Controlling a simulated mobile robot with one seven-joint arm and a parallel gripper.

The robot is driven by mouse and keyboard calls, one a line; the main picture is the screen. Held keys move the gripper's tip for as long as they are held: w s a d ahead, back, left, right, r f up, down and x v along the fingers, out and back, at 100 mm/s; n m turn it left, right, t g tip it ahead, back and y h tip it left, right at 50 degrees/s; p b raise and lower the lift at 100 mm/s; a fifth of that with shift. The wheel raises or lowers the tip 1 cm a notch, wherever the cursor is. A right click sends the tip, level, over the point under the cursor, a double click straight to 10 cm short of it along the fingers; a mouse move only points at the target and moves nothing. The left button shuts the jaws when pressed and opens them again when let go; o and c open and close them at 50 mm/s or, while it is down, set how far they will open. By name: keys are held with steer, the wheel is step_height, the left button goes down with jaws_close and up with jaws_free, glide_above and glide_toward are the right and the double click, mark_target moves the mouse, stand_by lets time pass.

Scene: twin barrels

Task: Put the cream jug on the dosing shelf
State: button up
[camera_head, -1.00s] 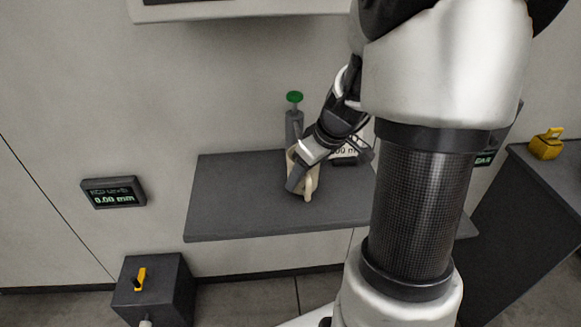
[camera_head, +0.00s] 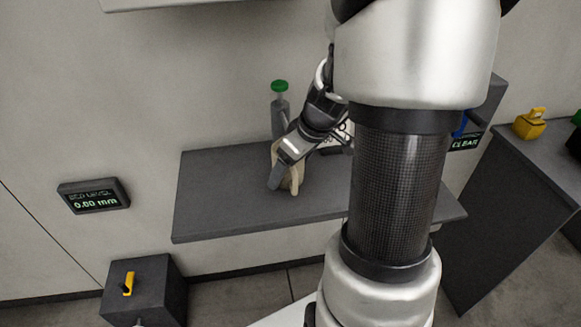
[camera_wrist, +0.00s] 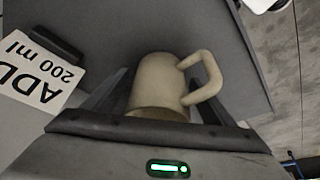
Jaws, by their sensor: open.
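The cream jug (camera_head: 294,180) stands on the grey wall shelf (camera_head: 215,205), which carries a card marked "ADD 200 ml" (camera_wrist: 38,78). In the wrist view the jug (camera_wrist: 158,82) shows its body and its handle on the right. My gripper (camera_head: 284,180) is low over the shelf with its fingers open on either side of the jug. In the wrist view, dark fingers flank the jug, and the gripper body hides its near end. I cannot tell whether the fingers touch it.
A grey bottle with a green top (camera_head: 279,105) stands behind the jug. A display reading 0.00 mm (camera_head: 93,196) is on the wall at left. A dark box with a yellow handle (camera_head: 143,290) sits below. A dark counter with a yellow object (camera_head: 530,124) is at right. The shelf's left part is clear.

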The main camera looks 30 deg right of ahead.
steer(key=p+v, duration=0.3)
steer(key=v, duration=0.9)
steer(key=shift+p, duration=0.3)
steer(key=shift+d+r, duration=0.1)
steer(key=shift+r, duration=0.05)
stand_by(1.4)
